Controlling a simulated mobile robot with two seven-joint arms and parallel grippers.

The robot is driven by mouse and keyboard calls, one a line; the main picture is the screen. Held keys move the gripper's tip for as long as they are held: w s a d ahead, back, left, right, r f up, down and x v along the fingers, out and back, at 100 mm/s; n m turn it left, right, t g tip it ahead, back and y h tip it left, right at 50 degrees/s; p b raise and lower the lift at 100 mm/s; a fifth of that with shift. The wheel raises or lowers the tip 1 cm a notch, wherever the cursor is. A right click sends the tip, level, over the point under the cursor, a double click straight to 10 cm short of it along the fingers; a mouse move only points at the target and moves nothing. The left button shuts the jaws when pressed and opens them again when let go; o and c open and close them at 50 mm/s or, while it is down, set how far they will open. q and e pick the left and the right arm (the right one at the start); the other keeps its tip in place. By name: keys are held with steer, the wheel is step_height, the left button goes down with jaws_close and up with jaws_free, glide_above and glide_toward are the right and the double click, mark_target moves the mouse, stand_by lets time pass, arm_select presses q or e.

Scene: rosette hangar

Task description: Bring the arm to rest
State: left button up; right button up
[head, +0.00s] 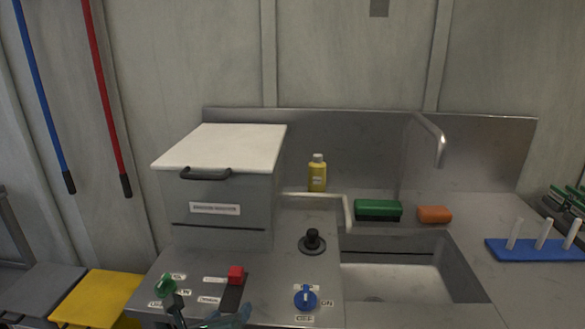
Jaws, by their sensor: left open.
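My left gripper (208,314) shows at the bottom edge, left of the middle, only in part. One dark finger and a teal, glassy-looking part are visible. It is open, and I see nothing between the fingers. It is in front of the control panel, just below the green knob (165,284) and the red slider handle (235,274). Whether it touches the panel I cannot tell. The rest of the left arm is out of frame. My right gripper is not in view.
A blue dial (305,297) and a black knob (312,241) are on the steel counter, right of the gripper. A grey box with a white lid (222,147) stands behind. The sink (395,285), green sponge (378,209), orange block (434,214) and yellow bottle (317,174) are further right.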

arm_select(q)
steer(key=s+f+n+g, duration=0.1)
steer(key=s+f+n, duration=0.6)
steer(key=n, duration=0.8)
steer(key=s+f+n+g+h, duration=0.1)
steer(key=s+f+n, duration=0.6)
steer(key=s+n, duration=0.3)
steer(key=n, duration=0.4)
steer(key=shift+s+n+h+p, duration=0.25)
steer(key=shift+n+h+p, duration=0.05)
steer(key=shift+n+p, duration=0.1)
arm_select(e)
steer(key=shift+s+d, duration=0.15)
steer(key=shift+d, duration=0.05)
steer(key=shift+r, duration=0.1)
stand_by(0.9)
arm_select(q)
steer(key=shift+o, duration=0.4)
stand_by(0.4)
